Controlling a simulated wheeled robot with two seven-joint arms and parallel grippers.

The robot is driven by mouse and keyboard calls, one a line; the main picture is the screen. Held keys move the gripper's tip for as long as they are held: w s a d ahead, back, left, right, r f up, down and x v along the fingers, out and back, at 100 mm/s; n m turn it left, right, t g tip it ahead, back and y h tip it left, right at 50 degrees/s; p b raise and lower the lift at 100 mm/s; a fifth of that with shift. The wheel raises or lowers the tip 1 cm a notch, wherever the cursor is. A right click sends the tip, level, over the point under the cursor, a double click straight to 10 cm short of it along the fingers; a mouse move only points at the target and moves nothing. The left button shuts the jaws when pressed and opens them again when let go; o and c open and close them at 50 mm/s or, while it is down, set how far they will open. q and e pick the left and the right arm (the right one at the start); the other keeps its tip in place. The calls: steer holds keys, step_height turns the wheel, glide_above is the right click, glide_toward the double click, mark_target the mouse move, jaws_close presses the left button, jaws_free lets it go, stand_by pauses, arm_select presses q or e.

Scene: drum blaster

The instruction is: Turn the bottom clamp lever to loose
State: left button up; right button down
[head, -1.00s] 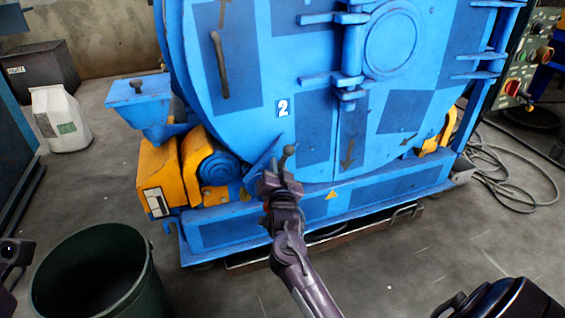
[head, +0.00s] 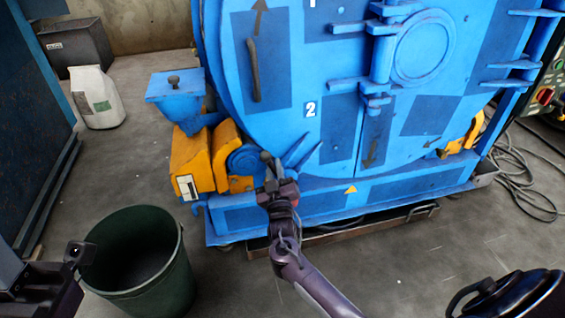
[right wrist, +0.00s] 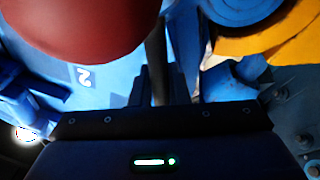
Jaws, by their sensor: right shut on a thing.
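The bottom clamp lever (head: 267,161) is a dark bar with a knobbed end, low on the front of the blue drum machine (head: 340,90), below the number 2. In the head view it leans left, in front of the round blue motor end. My right gripper (head: 275,184) is shut on the lever. The right wrist view shows the dark lever bar (right wrist: 157,62) rising between the fingers. The lever's lower end is hidden by the gripper. My left gripper (head: 76,254) is at the left edge, away from the machine; its jaw opening is unclear.
A yellow motor housing (head: 192,160) sits left of the lever, below a blue hopper (head: 175,90). An open dark green bin (head: 165,270) stands front left. A white bag (head: 97,98) stands behind. Hoses (head: 525,180) lie on the floor at right. The front floor is mostly clear.

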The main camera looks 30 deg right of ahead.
steer(key=n, duration=0.1)
steer(key=a+f+n+y, duration=0.1)
steer(key=n, duration=0.1)
steer(key=a+n, duration=0.1)
steer(key=shift+w+a+f+n+t+y, duration=0.2)
steer(key=shift+w+f+n+t+y, duration=0.1)
steer(key=shift+f+y, duration=0.1)
steer(key=c, duration=1.4)
jaws_free()
steer(key=shift+s+p, duration=0.1)
steer(key=shift+p, duration=0.2)
